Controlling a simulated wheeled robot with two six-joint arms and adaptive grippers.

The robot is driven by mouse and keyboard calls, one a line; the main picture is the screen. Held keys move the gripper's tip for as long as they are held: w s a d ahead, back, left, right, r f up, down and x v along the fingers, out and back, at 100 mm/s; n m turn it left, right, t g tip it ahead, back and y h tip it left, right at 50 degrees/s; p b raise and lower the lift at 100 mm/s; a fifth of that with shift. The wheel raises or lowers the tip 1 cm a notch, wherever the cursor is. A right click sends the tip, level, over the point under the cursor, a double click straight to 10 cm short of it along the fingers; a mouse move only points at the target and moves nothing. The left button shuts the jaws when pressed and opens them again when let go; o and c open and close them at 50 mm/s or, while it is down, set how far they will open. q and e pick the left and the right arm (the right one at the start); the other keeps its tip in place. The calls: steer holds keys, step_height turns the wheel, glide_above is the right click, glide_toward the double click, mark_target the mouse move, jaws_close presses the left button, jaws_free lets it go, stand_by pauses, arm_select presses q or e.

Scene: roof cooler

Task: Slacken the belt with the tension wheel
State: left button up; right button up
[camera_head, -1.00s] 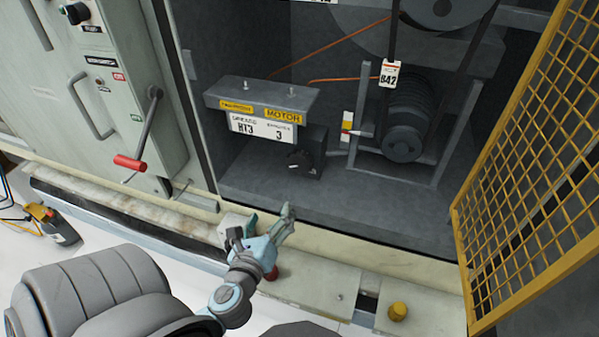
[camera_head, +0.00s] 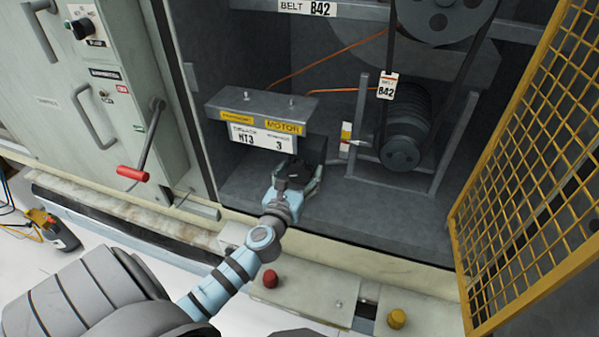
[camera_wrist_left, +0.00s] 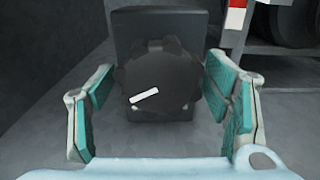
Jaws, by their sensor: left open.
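The tension wheel is a black notched knob (camera_wrist_left: 160,85) with a white mark, on the front of a dark box (camera_wrist_left: 160,22) in the left wrist view. My left gripper (camera_head: 299,177) is open, its two teal-padded fingers on either side of the wheel, apart from it as far as I can tell. It also shows in the left wrist view (camera_wrist_left: 165,95). In the head view the gripper hides most of the wheel. My right gripper is not in view.
A motor shelf (camera_head: 262,103) with labels overhangs the wheel box. A coloured gauge strip (camera_head: 346,140) with a pointer stands to its right. A yellow mesh door (camera_head: 530,170) is open at right. A red-handled lever (camera_head: 132,173) is at left.

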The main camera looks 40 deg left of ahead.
arm_select(q)
steer(key=c, duration=1.2)
